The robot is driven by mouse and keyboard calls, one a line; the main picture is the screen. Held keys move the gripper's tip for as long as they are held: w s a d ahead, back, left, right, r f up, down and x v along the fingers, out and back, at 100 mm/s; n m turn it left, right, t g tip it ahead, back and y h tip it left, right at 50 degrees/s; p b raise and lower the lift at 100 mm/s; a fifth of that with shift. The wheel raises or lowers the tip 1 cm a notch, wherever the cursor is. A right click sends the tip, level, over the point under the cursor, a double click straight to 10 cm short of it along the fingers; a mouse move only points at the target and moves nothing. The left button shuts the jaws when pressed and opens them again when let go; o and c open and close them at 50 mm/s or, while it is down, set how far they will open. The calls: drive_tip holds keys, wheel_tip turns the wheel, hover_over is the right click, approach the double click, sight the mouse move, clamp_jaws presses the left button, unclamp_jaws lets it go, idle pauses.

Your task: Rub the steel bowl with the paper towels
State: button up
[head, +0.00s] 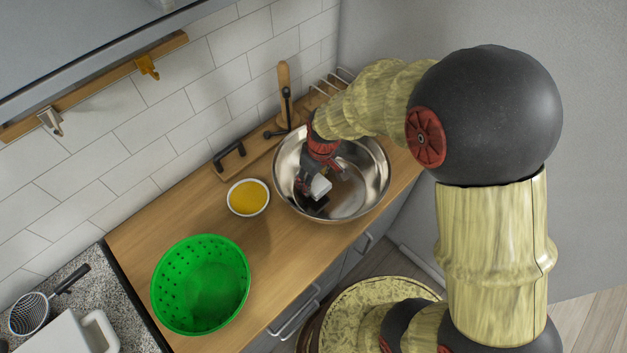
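The steel bowl (372,180) is wide and shiny and stands on the wooden counter near its right end. My gripper (322,188) reaches down into the bowl from above. A small white piece, which looks like the paper towels (320,187), shows between its dark fingers, and the gripper appears shut on it. The gripper and the towels are over the left part of the bowl's inside. Whether the towels touch the steel cannot be told. My gripper and arm hide part of the bowl's far side.
A small bowl of orange-yellow contents (248,197) stands close left of the steel bowl. A green colander (200,285) is at the front left of the wooden counter (150,230). A wooden board with dark handles (240,160) and a wire rack (330,85) are along the tiled wall.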

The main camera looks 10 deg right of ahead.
drive_tip(key=shift+r+p, duration=0.6)
drive_tip(key=shift+r, duration=0.65)
drive_tip(key=shift+r+p, duration=1)
drive_tip(key=shift+r, duration=0.5)
drive_tip(key=shift+w, duration=0.1)
